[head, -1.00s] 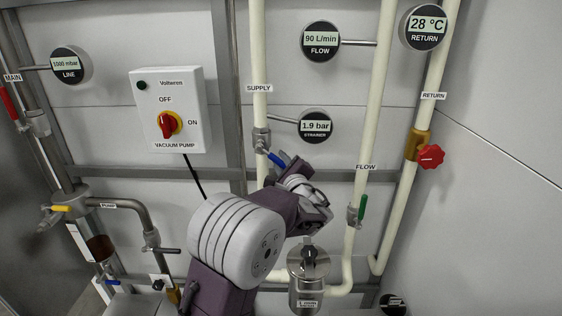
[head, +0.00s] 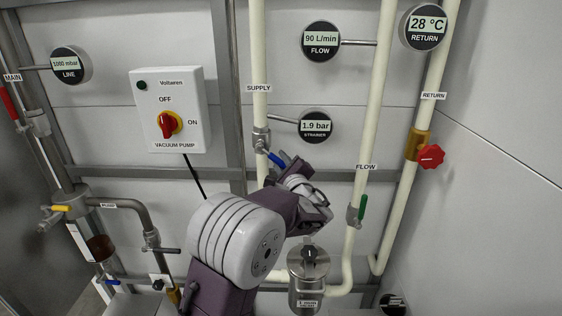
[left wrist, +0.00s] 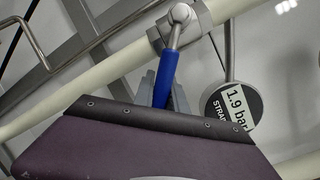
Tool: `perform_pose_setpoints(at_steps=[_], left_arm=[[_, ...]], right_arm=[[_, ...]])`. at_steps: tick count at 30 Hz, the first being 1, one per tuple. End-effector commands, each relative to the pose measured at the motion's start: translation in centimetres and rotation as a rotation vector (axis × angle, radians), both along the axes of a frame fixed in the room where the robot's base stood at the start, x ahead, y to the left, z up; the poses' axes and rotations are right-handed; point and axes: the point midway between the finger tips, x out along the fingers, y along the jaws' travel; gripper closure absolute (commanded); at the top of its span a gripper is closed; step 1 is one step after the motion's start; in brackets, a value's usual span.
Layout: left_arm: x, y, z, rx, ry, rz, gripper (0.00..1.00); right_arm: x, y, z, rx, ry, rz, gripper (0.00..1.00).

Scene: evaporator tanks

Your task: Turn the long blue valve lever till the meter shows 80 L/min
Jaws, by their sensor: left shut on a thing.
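The long blue valve lever (head: 276,159) sits on the supply pipe valve (head: 261,140) in the head view. It slants down to the right into my left gripper (head: 285,161). In the left wrist view the blue lever (left wrist: 166,78) runs down from its valve (left wrist: 180,15) between the fingers of my left gripper (left wrist: 165,90), which is shut on it. The gripper's body hides the lever's lower end. The flow meter (head: 321,41) reads 90 L/min. My right gripper is in neither view.
The strainer gauge (head: 316,127) reads 1.9 bar, right of the lever. A green lever (head: 363,207) is on the flow pipe and a red knob (head: 431,156) on the return pipe. The vacuum pump box (head: 168,110) is at left.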

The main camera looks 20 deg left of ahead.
Motion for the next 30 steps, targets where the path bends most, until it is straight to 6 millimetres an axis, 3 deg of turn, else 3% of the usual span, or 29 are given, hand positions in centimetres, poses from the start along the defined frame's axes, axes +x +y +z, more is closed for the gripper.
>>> perform_pose_setpoints(at_steps=[9, 15, 22, 23, 24, 30], left_arm=[[0.0, 0.0, 0.0, -0.002, -0.002, 0.0, 1.0], [0.1, -0.3, 0.1, -0.062, -0.029, 0.0, 1.0], [0.1, -0.3, 0.4, -0.065, -0.027, 0.001, 1.0], [0.1, -0.3, 0.5, -0.064, -0.027, 0.001, 0.75], [0.2, -0.3, 0.5, -0.064, -0.027, 0.001, 0.64], [0.1, -0.3, 0.4, -0.065, -0.027, 0.001, 0.61]], right_arm=[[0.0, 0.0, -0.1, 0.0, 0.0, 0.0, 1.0], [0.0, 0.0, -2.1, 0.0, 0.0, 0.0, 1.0], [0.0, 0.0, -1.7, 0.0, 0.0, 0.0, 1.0], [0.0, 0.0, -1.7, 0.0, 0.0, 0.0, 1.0], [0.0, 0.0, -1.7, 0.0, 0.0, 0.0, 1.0], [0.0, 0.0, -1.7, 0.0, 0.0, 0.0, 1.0]])
